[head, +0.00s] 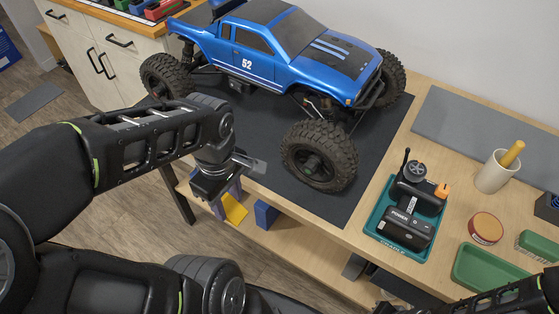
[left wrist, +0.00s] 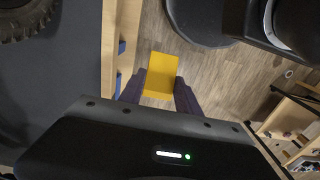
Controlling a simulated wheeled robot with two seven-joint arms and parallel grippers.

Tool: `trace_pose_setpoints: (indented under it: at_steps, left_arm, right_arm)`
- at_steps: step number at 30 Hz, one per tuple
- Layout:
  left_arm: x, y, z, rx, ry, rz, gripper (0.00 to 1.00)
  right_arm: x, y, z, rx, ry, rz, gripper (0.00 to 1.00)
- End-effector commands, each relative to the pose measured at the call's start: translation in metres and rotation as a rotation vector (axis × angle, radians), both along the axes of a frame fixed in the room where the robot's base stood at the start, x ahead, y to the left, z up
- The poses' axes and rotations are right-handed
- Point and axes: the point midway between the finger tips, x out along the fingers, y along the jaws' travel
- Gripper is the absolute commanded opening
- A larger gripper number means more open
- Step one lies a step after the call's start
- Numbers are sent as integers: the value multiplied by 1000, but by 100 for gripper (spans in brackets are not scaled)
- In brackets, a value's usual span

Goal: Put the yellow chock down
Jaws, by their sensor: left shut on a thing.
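The yellow chock (head: 234,208) is held between the fingers of my left gripper (head: 226,200), just off the front edge of the table. In the left wrist view the yellow chock (left wrist: 161,75) sits between the two dark fingers of my left gripper (left wrist: 160,92), which is shut on it. Bare wooden floor shows beyond it in that view. Part of the chock is hidden by the fingers in the head view. The jaws of my right gripper do not show.
A blue crawler truck (head: 270,50) stands on a dark mat (head: 310,206) on the table. A blue block (head: 266,214) sits on a lower shelf (head: 300,238). To the right are a teal cradle tray (head: 383,238) with a controller, a cup (head: 493,175), a round tin (head: 486,228) and a green tray (head: 488,268).

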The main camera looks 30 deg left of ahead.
Motion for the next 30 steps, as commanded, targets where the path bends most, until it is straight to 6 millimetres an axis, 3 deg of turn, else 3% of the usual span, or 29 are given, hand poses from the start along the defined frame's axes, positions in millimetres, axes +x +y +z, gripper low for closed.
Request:
trace_pose_setpoints:
  at_steps: [8, 21, 25, 30]
  left_arm:
    - [21, 0, 5, -2, 5, -5, 0]
    - [132, 2, 0, -1, 2, -4, 0]
    - [145, 3, 1, 0, 0, -4, 0]
    - [147, 3, 0, 1, 0, -4, 0]
  right_arm:
    - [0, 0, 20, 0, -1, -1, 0]
    - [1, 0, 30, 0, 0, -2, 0]
    - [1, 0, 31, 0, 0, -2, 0]
    - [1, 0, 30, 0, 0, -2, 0]
